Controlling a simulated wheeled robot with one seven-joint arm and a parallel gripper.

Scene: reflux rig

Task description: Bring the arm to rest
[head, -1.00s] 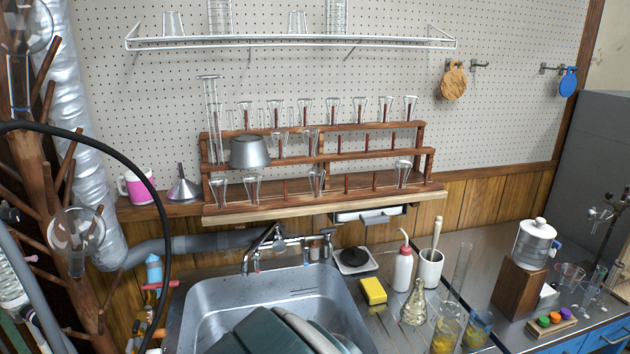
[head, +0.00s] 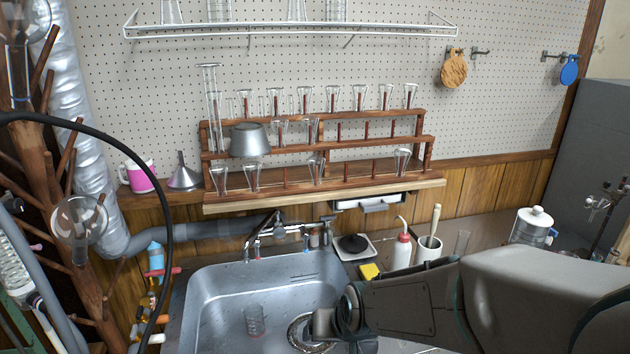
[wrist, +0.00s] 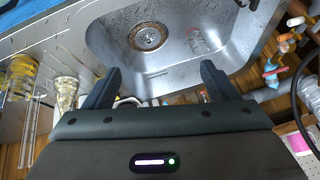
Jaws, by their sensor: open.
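My gripper (wrist: 160,82) shows in the wrist view with its two dark fingers spread apart and nothing between them. It points toward the metal sink (wrist: 118,38), whose drain (wrist: 148,37) lies beyond the fingertips. In the head view my grey arm reaches in from the right, across the counter and over the right side of the sink (head: 215,290). I cannot make out the fingers in the head view.
A small clear glass (head: 255,321) is in the sink. A yellow sponge (head: 370,271), a wash bottle (head: 402,252) and a white mortar (head: 428,250) stand close behind my arm. A wooden rack (head: 370,180) with several glasses stands behind. Yellow glassware (wrist: 20,75) lies left in the wrist view.

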